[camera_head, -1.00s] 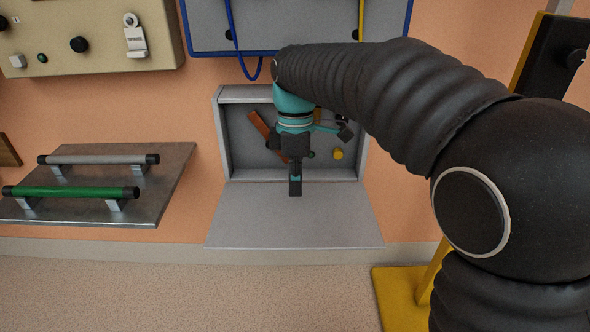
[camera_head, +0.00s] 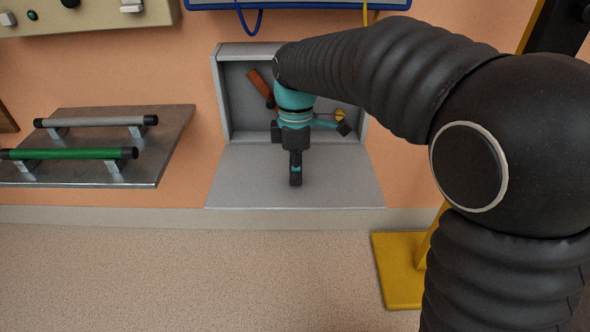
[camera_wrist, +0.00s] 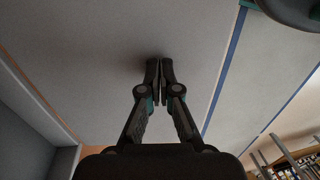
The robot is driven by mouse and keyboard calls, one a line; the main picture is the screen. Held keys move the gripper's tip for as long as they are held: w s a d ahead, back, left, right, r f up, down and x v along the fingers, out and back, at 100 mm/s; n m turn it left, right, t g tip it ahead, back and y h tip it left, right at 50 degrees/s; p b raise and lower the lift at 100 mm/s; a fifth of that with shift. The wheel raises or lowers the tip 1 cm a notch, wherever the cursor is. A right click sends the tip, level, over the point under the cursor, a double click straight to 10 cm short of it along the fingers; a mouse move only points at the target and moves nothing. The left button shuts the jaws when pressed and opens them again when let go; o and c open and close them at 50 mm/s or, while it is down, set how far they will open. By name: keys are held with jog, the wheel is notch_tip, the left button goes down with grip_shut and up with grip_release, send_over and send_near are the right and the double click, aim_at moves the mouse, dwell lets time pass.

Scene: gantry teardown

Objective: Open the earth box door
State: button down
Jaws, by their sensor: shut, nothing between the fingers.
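The earth box (camera_head: 222,95) is a grey box on the orange wall, with its front open. Its door (camera_head: 340,185) is a grey panel folded down, lying roughly level in front of the box's lower edge. My gripper (camera_head: 295,184) points down over the middle of the door, fingers shut and empty. In the wrist view the shut fingertips (camera_wrist: 160,64) are close to a pale grey surface with a dark shadow at the tips; I cannot tell whether they touch. An orange handle (camera_head: 259,84) and a yellow knob (camera_head: 340,115) show inside the box; my arm hides part of the interior.
At left a metal shelf (camera_head: 165,165) bears a grey bar (camera_head: 95,121) and a green bar (camera_head: 70,154). A blue-edged panel (camera_head: 300,5) is above the box. A yellow base (camera_head: 398,275) stands at right. The floor in front is clear.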

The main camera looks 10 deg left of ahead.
jog(key=f, duration=0.2)
jog(key=shift+s+d+f, duration=0.2)
jog(key=shift+s+f, duration=0.15)
jog(key=shift+w+d+f, duration=0.1)
jog(key=shift+f, duration=0.15)
jog(key=shift+r, duration=0.15)
